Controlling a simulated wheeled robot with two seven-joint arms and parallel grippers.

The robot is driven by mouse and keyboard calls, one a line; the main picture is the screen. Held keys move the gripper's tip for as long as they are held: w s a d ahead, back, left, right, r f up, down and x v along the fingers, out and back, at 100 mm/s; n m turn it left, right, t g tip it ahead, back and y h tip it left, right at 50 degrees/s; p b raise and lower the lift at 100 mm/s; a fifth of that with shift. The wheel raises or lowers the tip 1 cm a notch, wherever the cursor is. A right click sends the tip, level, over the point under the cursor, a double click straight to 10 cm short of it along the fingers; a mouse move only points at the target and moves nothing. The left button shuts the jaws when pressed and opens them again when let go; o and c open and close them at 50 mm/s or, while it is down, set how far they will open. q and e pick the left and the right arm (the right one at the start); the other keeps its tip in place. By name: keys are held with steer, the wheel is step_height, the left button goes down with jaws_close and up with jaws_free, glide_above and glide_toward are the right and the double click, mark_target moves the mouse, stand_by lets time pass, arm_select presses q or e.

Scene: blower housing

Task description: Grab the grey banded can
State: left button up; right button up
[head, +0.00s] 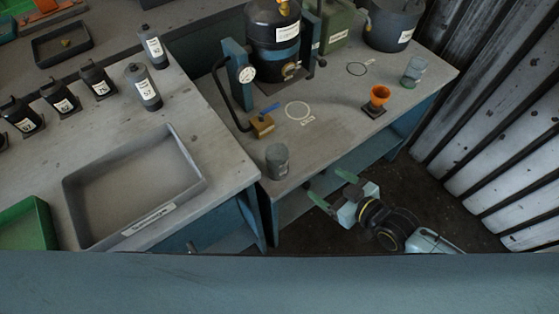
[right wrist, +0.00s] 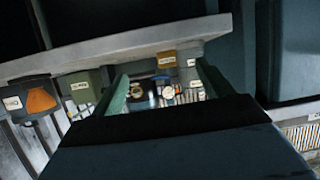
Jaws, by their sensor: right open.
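A grey can (head: 277,160) with a faint band stands upright near the front edge of the right bench. Another can (head: 413,71), greyish with a teal lower part, stands at the right rear of that bench. My right gripper (head: 332,188) is open and empty, off the bench's front edge, to the right of and nearer than the front can, not touching it. In the right wrist view its two fingers (right wrist: 163,86) are spread, with small labelled things far beyond them. I cannot make out either can there. My left gripper is not in view.
An orange funnel (head: 379,95) on a dark base, a brass block (head: 262,126) with a blue lever, and a black tank (head: 274,40) stand on the bench. A grey tray (head: 190,181) lies left. Bare bench lies right of the front can.

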steer(key=n+y, duration=0.1)
steer(key=y, duration=0.1)
glide_toward(285, 162)
steer(key=x, duration=0.3)
steer(key=b+x, duration=0.1)
steer(key=x, duration=0.3)
steer(key=shift+w+d+f, duration=0.1)
steer(key=shift+d+f, duration=0.15)
steer(key=shift+w+a+f, duration=0.15)
steer(key=shift+w+a, duration=0.15)
steer(key=shift+a, duration=0.05)
steer(key=b+x, duration=0.1)
steer(key=x, duration=0.3)
steer(key=shift+a, duration=0.35)
steer(key=shift+w+a, duration=0.15)
steer(key=shift+w, duration=0.05)
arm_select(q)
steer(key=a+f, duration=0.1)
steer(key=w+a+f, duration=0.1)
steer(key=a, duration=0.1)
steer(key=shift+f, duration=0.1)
arm_select(e)
steer(key=shift+c, duration=0.2)
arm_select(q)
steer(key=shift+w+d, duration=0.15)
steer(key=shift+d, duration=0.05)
arm_select(e)
steer(key=c, duration=1.1)
